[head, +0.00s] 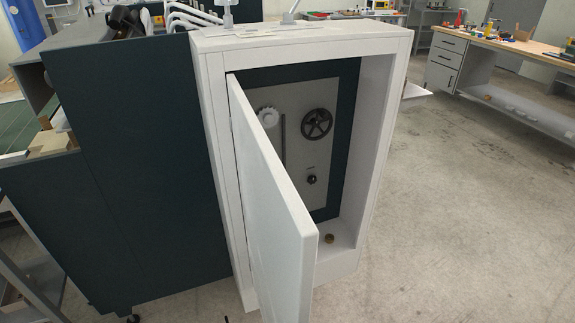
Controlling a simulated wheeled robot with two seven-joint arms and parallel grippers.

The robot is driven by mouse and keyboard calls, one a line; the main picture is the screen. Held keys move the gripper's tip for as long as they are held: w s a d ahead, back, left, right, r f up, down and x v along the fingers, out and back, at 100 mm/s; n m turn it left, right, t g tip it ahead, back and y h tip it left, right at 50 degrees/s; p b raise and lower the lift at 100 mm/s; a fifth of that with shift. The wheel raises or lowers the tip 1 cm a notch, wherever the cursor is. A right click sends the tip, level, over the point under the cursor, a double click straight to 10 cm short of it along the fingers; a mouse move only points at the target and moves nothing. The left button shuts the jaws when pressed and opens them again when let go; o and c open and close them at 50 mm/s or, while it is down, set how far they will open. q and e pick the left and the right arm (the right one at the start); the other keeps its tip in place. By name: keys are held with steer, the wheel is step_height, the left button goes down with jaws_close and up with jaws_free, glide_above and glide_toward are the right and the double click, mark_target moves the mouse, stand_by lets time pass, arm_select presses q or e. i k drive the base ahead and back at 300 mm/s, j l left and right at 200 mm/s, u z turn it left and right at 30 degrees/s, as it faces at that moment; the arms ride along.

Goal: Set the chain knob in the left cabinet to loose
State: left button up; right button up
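The white cabinet (375,45) stands in the middle of the head view. Its white door (270,205) is partly open and swung toward me, hiding the left part of the inside. On a grey panel (318,95) inside are a small black knob (311,180) low down, a black spoked handwheel (317,124) and a white toothed wheel (268,115) partly behind the door. I cannot tell from any marking which is the chain knob, nor read its setting. Neither of my grippers is in view.
A small brass-coloured round piece (329,238) lies on the cabinet floor. A dark machine body (130,170) adjoins the cabinet on the left. A workbench with drawers (444,60) stands at the back right. The concrete floor (450,210) to the right is clear.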

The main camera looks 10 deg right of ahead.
mark_target(311, 180)
steer(key=i+l+z, duration=0.1)
steer(key=l, duration=0.3)
steer(key=i+l+z, duration=0.15)
steer(key=l, duration=0.3)
steer(key=i+l+z, duration=0.1)
steer(key=l, duration=0.25)
steer(key=i+l+z, duration=0.1)
steer(key=i+l, duration=0.2)
steer(key=l, duration=0.1)
